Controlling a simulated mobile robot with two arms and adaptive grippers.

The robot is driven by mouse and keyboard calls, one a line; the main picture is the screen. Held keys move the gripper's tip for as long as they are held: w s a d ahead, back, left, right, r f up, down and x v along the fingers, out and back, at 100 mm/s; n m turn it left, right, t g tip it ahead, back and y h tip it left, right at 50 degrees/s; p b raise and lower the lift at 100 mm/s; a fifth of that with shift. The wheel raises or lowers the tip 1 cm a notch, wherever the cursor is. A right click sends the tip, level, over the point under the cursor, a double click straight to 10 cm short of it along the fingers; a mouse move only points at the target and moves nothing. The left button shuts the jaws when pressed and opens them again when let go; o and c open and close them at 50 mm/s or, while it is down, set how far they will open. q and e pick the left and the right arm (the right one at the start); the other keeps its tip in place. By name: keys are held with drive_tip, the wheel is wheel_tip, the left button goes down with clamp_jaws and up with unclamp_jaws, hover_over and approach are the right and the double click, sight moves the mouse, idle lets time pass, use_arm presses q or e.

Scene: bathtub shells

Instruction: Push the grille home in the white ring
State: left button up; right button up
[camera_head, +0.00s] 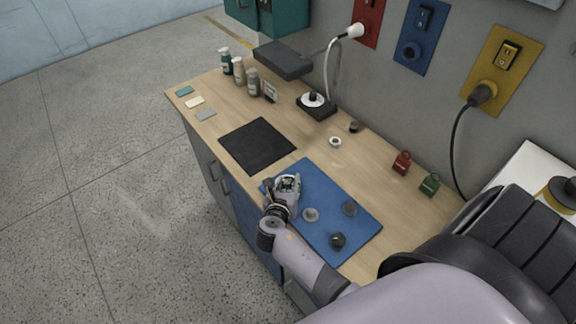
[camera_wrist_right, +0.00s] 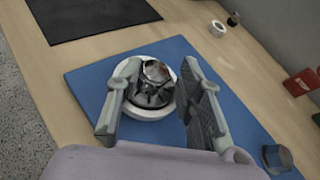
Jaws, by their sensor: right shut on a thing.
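The white ring (camera_wrist_right: 150,107) lies on the blue mat (camera_wrist_right: 85,85), between and below my right gripper's fingers. A dark, round, spoked piece that looks like the grille (camera_wrist_right: 150,92) sits within the ring's outline, with a coppery shine at its top. My right gripper (camera_wrist_right: 163,92) is shut on it, one finger on each side. I cannot tell how deep the grille sits or whether it is tilted. In the head view my right gripper (camera_head: 287,186) is over the mat's left part and hides most of the ring. My left gripper is not in view.
On the mat are a pale disc (camera_head: 311,215), a darker disc (camera_head: 349,208) and a dark knob-like piece (camera_head: 338,241). A black mat (camera_head: 257,145) lies farther back. A small white ring-shaped item (camera_head: 335,141) and red (camera_head: 402,162) and green (camera_head: 429,184) items stand toward the wall.

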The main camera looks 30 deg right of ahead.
drive_tip(key=shift+s+f, duration=0.1)
drive_tip(key=shift+f, duration=0.1)
drive_tip(key=o, duration=1.3)
drive_tip(key=shift+f, duration=0.2)
